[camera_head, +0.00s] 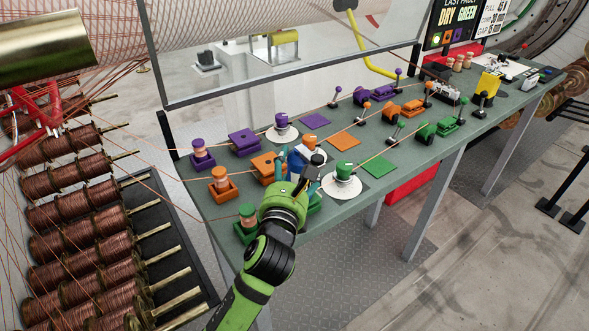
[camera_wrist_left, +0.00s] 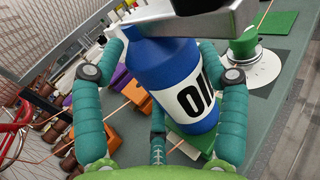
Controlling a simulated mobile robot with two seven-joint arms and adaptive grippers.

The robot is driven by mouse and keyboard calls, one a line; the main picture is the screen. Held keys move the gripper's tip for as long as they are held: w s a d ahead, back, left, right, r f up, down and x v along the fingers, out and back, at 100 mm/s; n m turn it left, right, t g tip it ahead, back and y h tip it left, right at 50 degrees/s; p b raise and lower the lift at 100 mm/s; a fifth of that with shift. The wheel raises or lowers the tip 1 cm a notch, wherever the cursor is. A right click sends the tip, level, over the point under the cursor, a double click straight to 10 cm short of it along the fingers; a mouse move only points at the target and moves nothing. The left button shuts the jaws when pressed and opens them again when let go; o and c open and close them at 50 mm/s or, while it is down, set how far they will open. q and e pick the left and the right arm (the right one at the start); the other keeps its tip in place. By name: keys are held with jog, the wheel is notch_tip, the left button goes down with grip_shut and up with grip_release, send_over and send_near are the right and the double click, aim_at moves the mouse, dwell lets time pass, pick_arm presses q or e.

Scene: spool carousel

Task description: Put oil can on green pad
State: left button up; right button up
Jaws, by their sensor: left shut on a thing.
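The oil can, blue with a white label marked "OIL", stands out in the left wrist view (camera_wrist_left: 178,82); its top runs out of that picture. My left gripper (camera_head: 302,172) is shut around the can, with teal fingers on both sides of it. In the head view the gripper partly hides the can, and only some blue and white of it shows. The green pad (camera_head: 379,167) is a flat bare square on the table, to the right of the gripper. It also shows in the left wrist view (camera_wrist_left: 279,22). My right gripper is in neither view.
A green spool on a white disc (camera_head: 343,182) stands between the gripper and the green pad. An orange pad (camera_head: 344,141) and a purple pad (camera_head: 315,121) lie farther back. Green, orange and purple blocks with threads line the table (camera_head: 405,178). A glass guard stands behind.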

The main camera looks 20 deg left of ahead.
pick_arm(q)
jog(key=o, duration=1)
jog(key=shift+f, duration=0.1)
jog(key=o, duration=0.3)
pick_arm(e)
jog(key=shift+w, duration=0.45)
pick_arm(q)
jog(key=s, duration=0.4)
jog(key=s+d+b, duration=0.1)
jog(key=s, duration=0.7)
jog(key=shift+d+b, duration=0.25)
jog(key=shift+b, duration=0.1)
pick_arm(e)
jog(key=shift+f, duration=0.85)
